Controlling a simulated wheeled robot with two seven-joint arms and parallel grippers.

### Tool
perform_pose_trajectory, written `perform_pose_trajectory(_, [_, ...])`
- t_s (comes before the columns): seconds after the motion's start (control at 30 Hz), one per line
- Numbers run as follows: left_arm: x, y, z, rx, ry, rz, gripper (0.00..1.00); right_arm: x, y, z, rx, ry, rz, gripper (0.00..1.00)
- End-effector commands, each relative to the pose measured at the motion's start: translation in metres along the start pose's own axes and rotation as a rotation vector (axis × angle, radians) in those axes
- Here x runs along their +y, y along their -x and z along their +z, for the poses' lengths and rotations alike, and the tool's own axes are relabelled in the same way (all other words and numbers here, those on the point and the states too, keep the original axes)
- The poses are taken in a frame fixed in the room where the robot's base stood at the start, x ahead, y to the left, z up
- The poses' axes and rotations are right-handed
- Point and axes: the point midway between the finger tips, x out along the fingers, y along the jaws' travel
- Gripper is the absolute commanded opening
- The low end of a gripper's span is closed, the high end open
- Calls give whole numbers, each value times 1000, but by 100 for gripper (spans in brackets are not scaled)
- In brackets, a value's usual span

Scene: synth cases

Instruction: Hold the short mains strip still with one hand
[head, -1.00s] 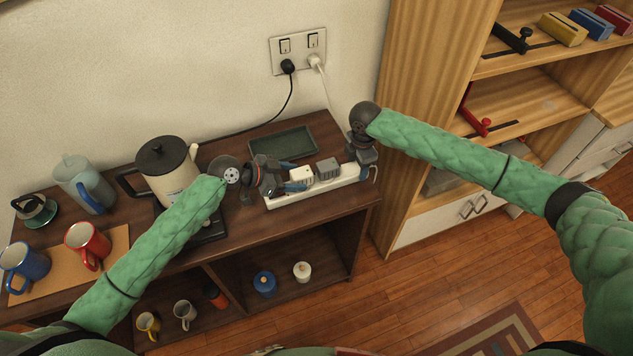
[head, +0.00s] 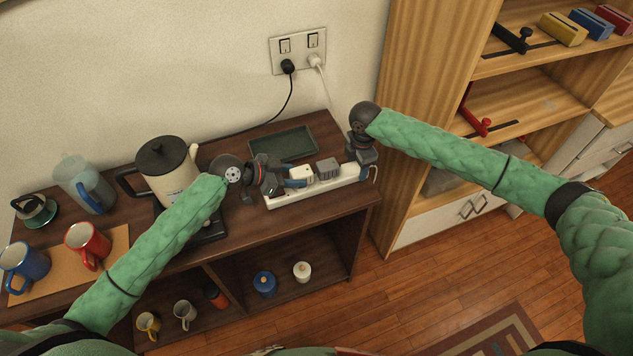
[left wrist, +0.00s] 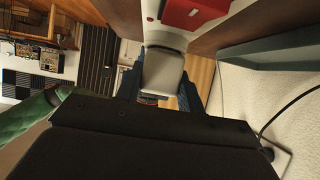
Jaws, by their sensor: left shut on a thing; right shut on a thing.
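The short white mains strip (head: 335,186) lies along the front right of the dark wooden sideboard. A white plug (head: 306,172) and a grey plug (head: 327,168) stand on it. My left gripper (head: 299,180) is shut on the white plug at the strip. The left wrist view shows this plug (left wrist: 162,72) between the fingers, with the strip (left wrist: 172,36) and its red switch (left wrist: 195,11) beyond. My right gripper (head: 363,171) is shut on the strip's right end; its fingertips are mostly hidden.
A green tray (head: 283,144) lies behind the strip. A kettle (head: 166,168), a jug (head: 85,183) and mugs (head: 88,244) stand to the left. A wall socket (head: 298,50) holds a black plug and a white one. A wooden shelf unit (head: 419,110) rises close on the right.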

Motion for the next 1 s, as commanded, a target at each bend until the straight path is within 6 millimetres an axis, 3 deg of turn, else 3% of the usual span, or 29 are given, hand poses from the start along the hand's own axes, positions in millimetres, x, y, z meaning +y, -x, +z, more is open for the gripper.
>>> perform_pose_trajectory(1.0, [0,12,-22,1,-1,0,12,0,-1,0,0,0,-1,25])
